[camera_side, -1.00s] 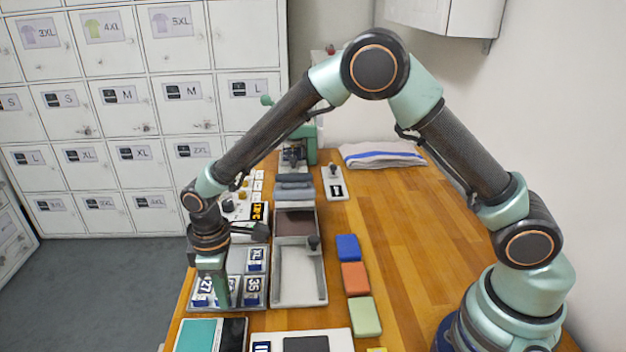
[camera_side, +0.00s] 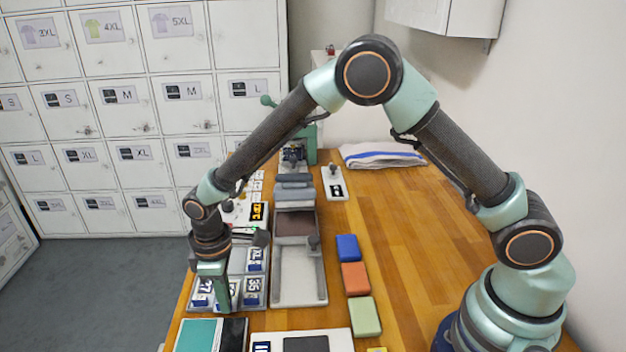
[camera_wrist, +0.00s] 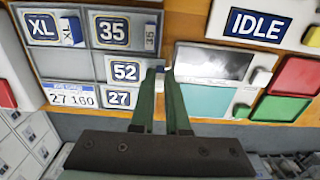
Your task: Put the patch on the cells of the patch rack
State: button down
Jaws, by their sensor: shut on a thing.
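The patch rack (camera_side: 267,262) is a grey tray of cells at the left of the bench, and it also shows in the wrist view (camera_wrist: 84,60). In the wrist view its labels read XL, 35, 52 and 27. A blue-and-white piece lies in the XL cell, and a pale one beside the 35 label. My gripper (camera_side: 221,306) points down at the rack's near part. In the wrist view my gripper (camera_wrist: 160,72) is shut at the rack's right edge, by the 52 label. The patch between its fingertips is mostly hidden; only a sliver shows.
A panel reading IDLE (camera_wrist: 258,26) with red and green buttons is right of the rack in the wrist view. A grey tray (camera_side: 299,290) adjoins the rack. Blue, orange and green blocks (camera_side: 355,277) lie right of it.

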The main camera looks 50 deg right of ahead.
jog(key=c, duration=0.8)
grip_release()
jog(key=shift+c, duration=0.2)
notch_tip(320, 180, up, 11)
jog(key=s+d+r+m+t, duration=0.3)
jog(key=s+d+r+m, duration=0.1)
jog(key=d+r, duration=0.65)
jog(key=s+d+r+m+t, duration=0.1)
jog(key=s+d+m+t, duration=0.1)
jog(key=s+d+m, duration=0.3)
jog(key=s+d, duration=0.4)
jog(key=d, duration=0.1)
jog(key=shift+d+r+t, duration=0.15)
jog(key=shift+r+t, duration=0.15)
jog(key=shift+r, duration=0.05)
